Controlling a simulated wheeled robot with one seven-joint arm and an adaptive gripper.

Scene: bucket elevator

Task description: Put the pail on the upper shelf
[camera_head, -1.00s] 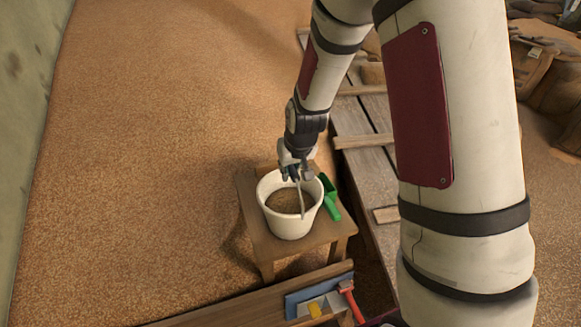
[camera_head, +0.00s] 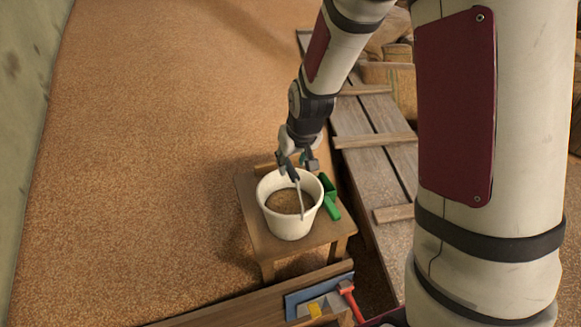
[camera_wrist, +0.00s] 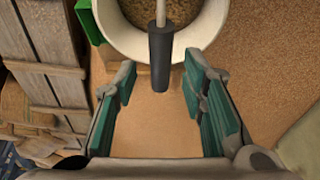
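The white pail (camera_head: 290,222), full of brown grainy stuff, stands upright on a small wooden stool (camera_head: 255,236). Its handle (camera_head: 300,200) stands raised over the opening. In the wrist view the pail's rim (camera_wrist: 130,38) is at the top, and the handle's dark grip (camera_wrist: 160,58) points down toward the space between my fingers. My gripper (camera_head: 297,162) is just above the pail's far side. In the wrist view my gripper (camera_wrist: 161,85) is open, with a teal-padded finger on each side and clear gaps to the grip. I cannot make out the upper shelf.
A green scoop (camera_head: 331,198) lies beside the pail on the stool's right. A plank (camera_head: 240,300) in front bears a blue-bladed tool (camera_head: 300,301) and a red-handled tool (camera_head: 351,300). A wooden walkway (camera_head: 375,150) runs along the right. Open grainy ground (camera_head: 140,160) lies left.

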